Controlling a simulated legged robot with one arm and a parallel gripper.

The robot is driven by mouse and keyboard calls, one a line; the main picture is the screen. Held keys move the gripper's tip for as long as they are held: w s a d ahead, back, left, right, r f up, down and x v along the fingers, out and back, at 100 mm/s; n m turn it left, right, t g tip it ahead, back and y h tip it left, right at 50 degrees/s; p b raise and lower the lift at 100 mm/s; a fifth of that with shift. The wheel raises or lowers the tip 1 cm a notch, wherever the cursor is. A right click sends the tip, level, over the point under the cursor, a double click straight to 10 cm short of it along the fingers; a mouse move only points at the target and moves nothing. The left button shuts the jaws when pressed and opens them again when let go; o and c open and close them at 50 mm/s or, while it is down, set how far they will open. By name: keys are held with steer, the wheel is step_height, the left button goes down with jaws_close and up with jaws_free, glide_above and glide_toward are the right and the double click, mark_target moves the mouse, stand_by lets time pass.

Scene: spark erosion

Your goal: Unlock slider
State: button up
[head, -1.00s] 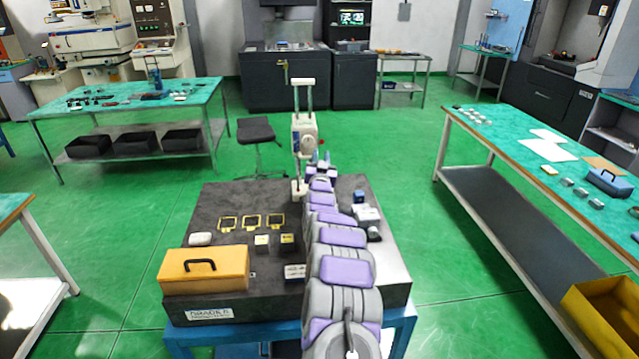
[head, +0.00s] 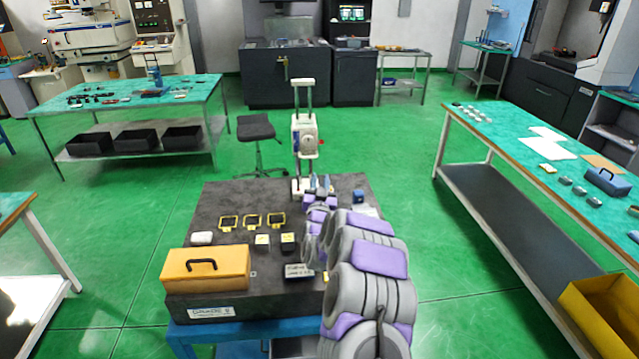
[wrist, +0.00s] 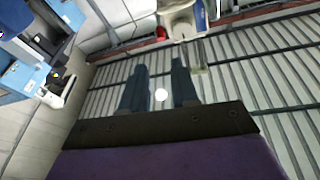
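A white height gauge with two upright columns (head: 303,95) stands at the back of the dark surface plate (head: 222,195). Its white slider body (head: 304,135) sits partway up the columns, with a round dial on the front and a small red knob (head: 321,142) on the right side. My gripper (head: 319,183) is in front of the gauge's lower part, apart from the slider. The lock state cannot be seen.
On the plate are an orange case (head: 205,270), yellow-framed pieces (head: 252,220), small blocks (head: 288,242) and a blue item (head: 358,196) right of my arm. A stool (head: 257,130) stands behind. Benches flank the plate, with green floor between.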

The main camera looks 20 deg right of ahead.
steer(key=shift+s+a, duration=0.15)
steer(key=shift+s, duration=0.25)
steer(key=shift+c, duration=0.3)
